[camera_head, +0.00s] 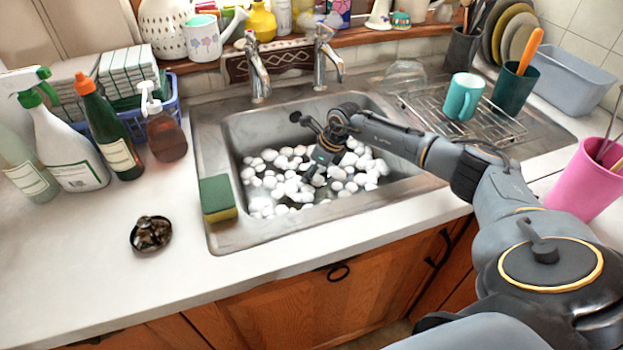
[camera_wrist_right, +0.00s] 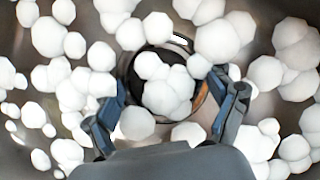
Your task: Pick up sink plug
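A dark round thing with a metal rim (camera_wrist_right: 180,43), probably the sink plug, lies at the sink bottom in the right wrist view. White foam balls cover much of it, so I cannot tell whether it is plug or drain. My right gripper (camera_wrist_right: 165,88) is open, its two fingers spread on either side of the dark round thing with foam between them. In the head view my right gripper (camera_head: 314,174) reaches down into the foam in the sink. The plug cannot be made out there. My left gripper is not in view.
The metal sink (camera_head: 225,150) has a raised rim and two taps (camera_head: 257,75) behind it. A sponge (camera_head: 217,199) sits on its front left corner. Bottles (camera_head: 105,130) stand left; a wire rack with a teal mug (camera_head: 463,97) stands right. A small dark dish (camera_head: 150,234) is on the counter.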

